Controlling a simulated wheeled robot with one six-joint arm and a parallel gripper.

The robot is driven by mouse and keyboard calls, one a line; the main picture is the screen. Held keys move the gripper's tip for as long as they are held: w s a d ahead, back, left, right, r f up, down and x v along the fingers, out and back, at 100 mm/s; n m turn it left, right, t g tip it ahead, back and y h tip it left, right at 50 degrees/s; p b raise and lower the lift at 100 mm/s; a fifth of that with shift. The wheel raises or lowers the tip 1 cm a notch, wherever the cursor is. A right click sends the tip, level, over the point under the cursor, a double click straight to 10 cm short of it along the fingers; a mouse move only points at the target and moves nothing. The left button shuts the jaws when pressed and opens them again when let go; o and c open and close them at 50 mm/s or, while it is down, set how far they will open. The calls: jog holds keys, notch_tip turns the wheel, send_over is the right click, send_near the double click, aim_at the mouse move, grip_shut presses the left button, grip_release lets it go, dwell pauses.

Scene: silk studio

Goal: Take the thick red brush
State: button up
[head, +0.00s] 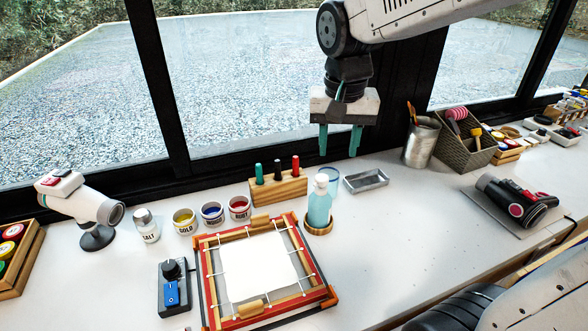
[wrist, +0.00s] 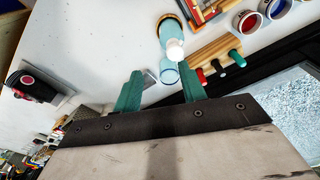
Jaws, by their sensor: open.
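A wooden block holder (head: 285,191) stands on the table with three thick handles upright in it: green at left, black (head: 277,170) in the middle and the red brush (head: 296,163) at right. Only the red handle's upper part shows. In the wrist view the red brush (wrist: 201,76) is at the near end of the block, just right of one finger. My gripper (head: 340,147) is open and empty, pointing down in the air to the right of the red brush and above the table. Its teal fingers show in the wrist view (wrist: 160,80).
A teal bottle (head: 319,205) and a clear glass (head: 331,177) stand close by, right of the block. A metal tray (head: 366,180) lies farther right. A framed silk (head: 259,267) lies in front; paint jars (head: 212,214) stand left.

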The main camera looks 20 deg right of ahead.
aim_at(295, 157)
jog(key=w+a+f+m, duration=0.1)
jog(key=w+f, duration=0.1)
jog(key=w, duration=0.3)
jog(key=w+f+m, duration=0.1)
jog(key=w+f, duration=0.2)
jog(key=w, duration=0.2)
jog(key=w+a+f+m, duration=0.1)
jog(key=w+f+m, duration=0.1)
jog(key=w, duration=0.4)
jog(key=shift+a+f, duration=0.3)
jog(key=shift+f, duration=0.4)
jog(key=f, duration=0.5)
jog(key=w+f, duration=0.1)
jog(key=f, duration=0.1)
jog(key=shift+d+f, duration=0.2)
jog(key=c, duration=0.9)
